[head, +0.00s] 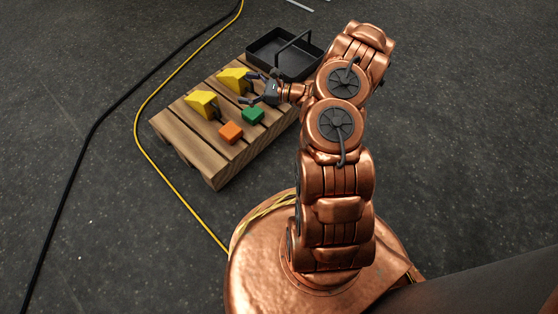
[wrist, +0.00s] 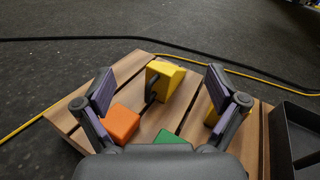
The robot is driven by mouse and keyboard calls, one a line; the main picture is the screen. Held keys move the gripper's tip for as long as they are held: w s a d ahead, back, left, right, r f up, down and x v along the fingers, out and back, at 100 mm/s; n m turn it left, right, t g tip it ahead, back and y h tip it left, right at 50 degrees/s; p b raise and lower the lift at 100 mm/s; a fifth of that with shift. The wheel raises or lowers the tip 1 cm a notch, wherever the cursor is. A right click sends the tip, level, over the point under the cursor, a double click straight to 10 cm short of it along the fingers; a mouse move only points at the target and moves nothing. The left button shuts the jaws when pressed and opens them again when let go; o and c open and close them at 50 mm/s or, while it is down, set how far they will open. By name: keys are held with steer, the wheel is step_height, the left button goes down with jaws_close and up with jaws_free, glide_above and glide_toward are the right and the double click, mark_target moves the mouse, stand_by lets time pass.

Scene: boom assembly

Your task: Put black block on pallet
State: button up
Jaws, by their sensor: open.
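The wooden pallet (head: 190,146) lies on the floor to the left of my arm; its slats also show in the wrist view (wrist: 75,118). I cannot make out a black block in either view. My gripper (head: 246,88) is over the pallet, near the two yellow blocks and the green block. In the wrist view its fingers (wrist: 160,90) are spread wide apart, with nothing held between them. A small dark shape near the tray's near edge is too unclear to name.
On the pallet are a yellow block (head: 232,80), another yellow block (head: 202,103), an orange block (head: 231,132) and a green block (head: 253,115). A black tray (head: 264,51) with a handle stands at the pallet's far end. Yellow and black cables cross the floor at left.

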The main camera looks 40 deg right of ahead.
steer(key=s+a+r+n+g+y, duration=0.25)
steer(key=a+r+n+g, duration=0.25)
steer(key=a+r, duration=0.45)
steer(key=s+a+r+n+g, duration=0.4)
steer(key=s+a+n+g, duration=0.1)
steer(key=s+a, duration=0.25)
steer(key=s+a+r+n+g, duration=0.4)
steer(key=s+a+n, duration=0.2)
steer(key=s+a, duration=0.15)
steer(key=s+d+r+n+g+h, duration=0.15)
steer(key=s+n+h, duration=0.3)
steer(key=s, duration=0.45)
steer(key=s+d+n+g+h, duration=0.1)
steer(key=s+n+g+h, duration=0.15)
steer(key=s+h, duration=0.45)
steer(key=s+d+r+n+t+h, duration=0.1)
steer(key=s+d+n+t+h, duration=0.1)
steer(key=s+d, duration=0.4)
steer(key=shift+s+d+r+n, duration=0.3)
steer(key=shift+s+d+n, duration=0.1)
steer(key=shift+d, duration=0.2)
